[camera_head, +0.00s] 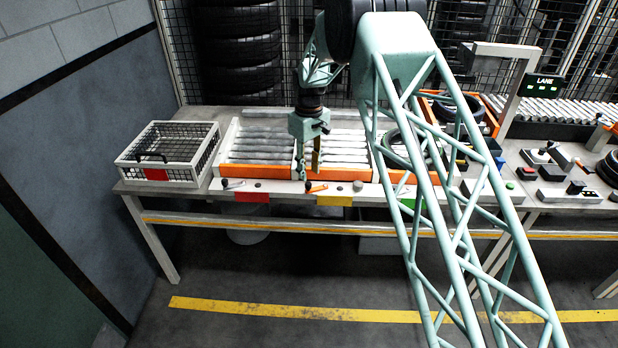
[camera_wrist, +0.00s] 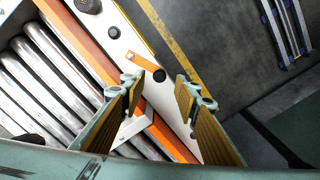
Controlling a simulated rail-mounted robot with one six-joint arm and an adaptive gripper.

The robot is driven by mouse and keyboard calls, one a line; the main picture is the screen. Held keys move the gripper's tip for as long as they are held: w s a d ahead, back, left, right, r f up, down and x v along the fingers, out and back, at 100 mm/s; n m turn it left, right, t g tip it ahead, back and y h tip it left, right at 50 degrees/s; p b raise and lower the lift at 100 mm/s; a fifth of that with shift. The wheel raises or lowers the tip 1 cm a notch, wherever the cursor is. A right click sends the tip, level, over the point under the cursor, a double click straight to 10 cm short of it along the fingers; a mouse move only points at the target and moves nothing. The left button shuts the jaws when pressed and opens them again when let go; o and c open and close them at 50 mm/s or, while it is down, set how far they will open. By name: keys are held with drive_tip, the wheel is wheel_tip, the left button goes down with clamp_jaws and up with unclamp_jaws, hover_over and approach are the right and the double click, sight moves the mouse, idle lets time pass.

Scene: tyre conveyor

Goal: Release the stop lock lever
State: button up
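The lever (camera_head: 317,188) is a short orange bar with a black knob. It lies on the white front panel of the roller table, above a yellow tag. In the wrist view the lever (camera_wrist: 143,63) runs at a slant on the white strip, with its black knob at the lower right end. My gripper (camera_head: 308,170) points down over the panel near the knob. In the wrist view my gripper (camera_wrist: 163,88) is open, and the knob shows in the gap between the two fingertips. Nothing is held. I cannot tell how far the fingertips are above the panel.
Roller lanes (camera_head: 345,148) with orange end bars lie behind the panel. A black lever (camera_head: 232,185) sits to the left above a red tag (camera_head: 252,197). A black button (camera_head: 357,186) is to the right. A wire basket (camera_head: 168,150) stands at the table's left end.

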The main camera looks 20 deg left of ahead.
wheel_tip(320, 180, up, 6)
drive_tip(key=shift+r, duration=0.2)
idle(0.6)
